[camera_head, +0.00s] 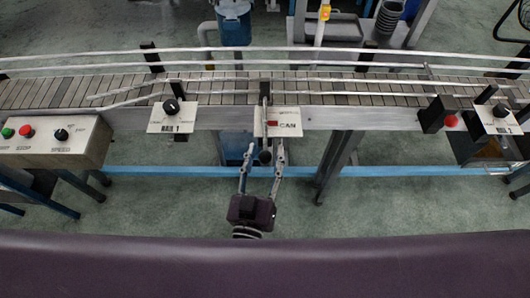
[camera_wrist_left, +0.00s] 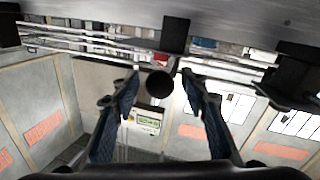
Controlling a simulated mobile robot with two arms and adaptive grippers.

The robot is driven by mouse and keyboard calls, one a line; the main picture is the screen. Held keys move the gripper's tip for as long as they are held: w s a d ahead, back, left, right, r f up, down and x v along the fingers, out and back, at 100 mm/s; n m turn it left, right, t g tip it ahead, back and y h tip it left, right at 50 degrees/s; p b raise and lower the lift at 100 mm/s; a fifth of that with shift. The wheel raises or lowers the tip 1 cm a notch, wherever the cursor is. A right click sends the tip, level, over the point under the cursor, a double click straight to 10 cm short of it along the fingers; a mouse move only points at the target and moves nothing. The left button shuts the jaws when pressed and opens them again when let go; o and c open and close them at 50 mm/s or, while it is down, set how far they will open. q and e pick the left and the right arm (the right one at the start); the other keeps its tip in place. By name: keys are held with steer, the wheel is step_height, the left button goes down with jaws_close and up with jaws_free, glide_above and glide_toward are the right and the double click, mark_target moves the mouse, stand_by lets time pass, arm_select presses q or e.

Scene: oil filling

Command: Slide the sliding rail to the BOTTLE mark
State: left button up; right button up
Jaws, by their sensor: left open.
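The sliding rail's black ball knob (camera_head: 265,157) hangs at the conveyor's front edge in the head view, below a dark upright rod (camera_head: 265,95). A white mark plate (camera_head: 284,122) there reads CAN, with a small red patch beside the word. No BOTTLE lettering is readable. My left gripper (camera_head: 265,151) is open, with one finger on each side of the knob. In the left wrist view the round black knob (camera_wrist_left: 159,84) sits between the two spread fingers, with gaps on both sides. My right gripper is not in view.
The slatted conveyor (camera_head: 215,85) with metal guide rails runs across the head view. A RAIL 1 knob plate (camera_head: 172,118) is to the left, and a control box (camera_head: 55,140) is at far left. A red button box (camera_head: 440,116) is at right. A table leg (camera_head: 335,160) stands right of the gripper.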

arm_select(q)
jaws_close()
stand_by(0.3)
